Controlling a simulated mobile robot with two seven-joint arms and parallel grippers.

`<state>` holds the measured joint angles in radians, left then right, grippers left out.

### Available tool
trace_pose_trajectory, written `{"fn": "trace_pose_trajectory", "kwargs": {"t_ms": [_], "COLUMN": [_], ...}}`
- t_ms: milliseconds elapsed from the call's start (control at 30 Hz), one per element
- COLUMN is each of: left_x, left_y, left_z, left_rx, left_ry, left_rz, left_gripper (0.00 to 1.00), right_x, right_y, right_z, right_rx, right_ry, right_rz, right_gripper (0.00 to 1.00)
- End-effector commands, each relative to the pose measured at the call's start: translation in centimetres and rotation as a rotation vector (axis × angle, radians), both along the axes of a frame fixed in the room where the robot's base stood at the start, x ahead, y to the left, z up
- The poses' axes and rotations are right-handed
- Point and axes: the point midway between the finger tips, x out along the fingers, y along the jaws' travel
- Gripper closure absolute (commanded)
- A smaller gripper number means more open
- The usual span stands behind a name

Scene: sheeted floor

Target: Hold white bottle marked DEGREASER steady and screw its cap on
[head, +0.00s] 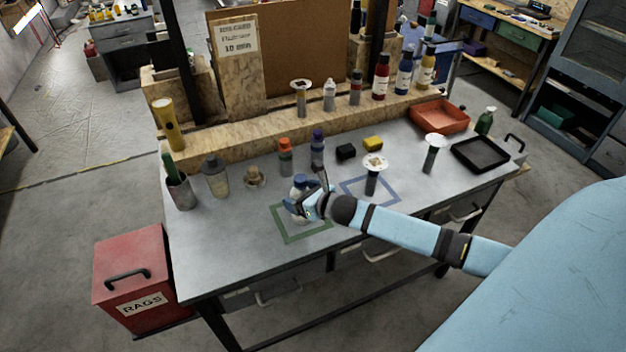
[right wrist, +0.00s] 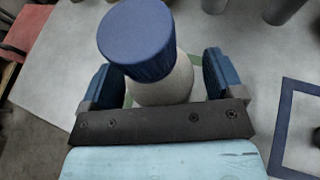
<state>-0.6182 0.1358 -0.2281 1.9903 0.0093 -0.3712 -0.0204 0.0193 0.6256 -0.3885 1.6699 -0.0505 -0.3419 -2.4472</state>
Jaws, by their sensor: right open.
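A white bottle (right wrist: 165,85) with a blue cap (right wrist: 137,32) on its top stands between the fingers of my open right gripper (right wrist: 160,88) in the right wrist view. A gap shows on both sides of the bottle; any marking on it cannot be read. In the head view the blue cap (head: 299,179) shows above my right gripper (head: 303,205), which hides much of the bottle. The bottle stands at the green outlined square (head: 290,239) on the grey workbench. I cannot tell how tightly the cap sits. My left gripper is not in view.
A blue outlined square (head: 391,202) lies to the right, with a disc-topped grey cylinder (head: 372,181) there. Orange-capped (head: 285,158) and purple-capped (head: 317,150) bottles stand behind. A black tray (head: 507,154) is at right. The front left of the workbench (head: 215,255) is clear.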

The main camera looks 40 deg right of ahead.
Motion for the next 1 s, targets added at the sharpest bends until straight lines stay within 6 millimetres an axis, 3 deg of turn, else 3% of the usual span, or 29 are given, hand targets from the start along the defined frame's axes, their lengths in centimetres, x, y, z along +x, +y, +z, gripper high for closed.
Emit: {"fn": "trace_pose_trajectory", "kwargs": {"t_ms": [500, 700, 1000], "left_x": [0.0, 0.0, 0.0], "left_y": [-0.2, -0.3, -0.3], "left_z": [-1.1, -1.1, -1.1], "left_rx": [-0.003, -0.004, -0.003], "left_ry": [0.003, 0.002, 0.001], "left_rz": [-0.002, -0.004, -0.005], "left_gripper": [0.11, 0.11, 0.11], "right_x": [-9.1, -10.5, -10.7], "right_y": [-1.5, -1.7, -1.7], "right_z": [3.5, 4.3, 4.4], "right_rx": [-0.004, -0.001, -0.001], "right_ry": [0.002, 0.001, 0.0], "right_rz": [0.002, 0.001, 0.0], "right_gripper": [0.13, 0.13, 0.13]}}
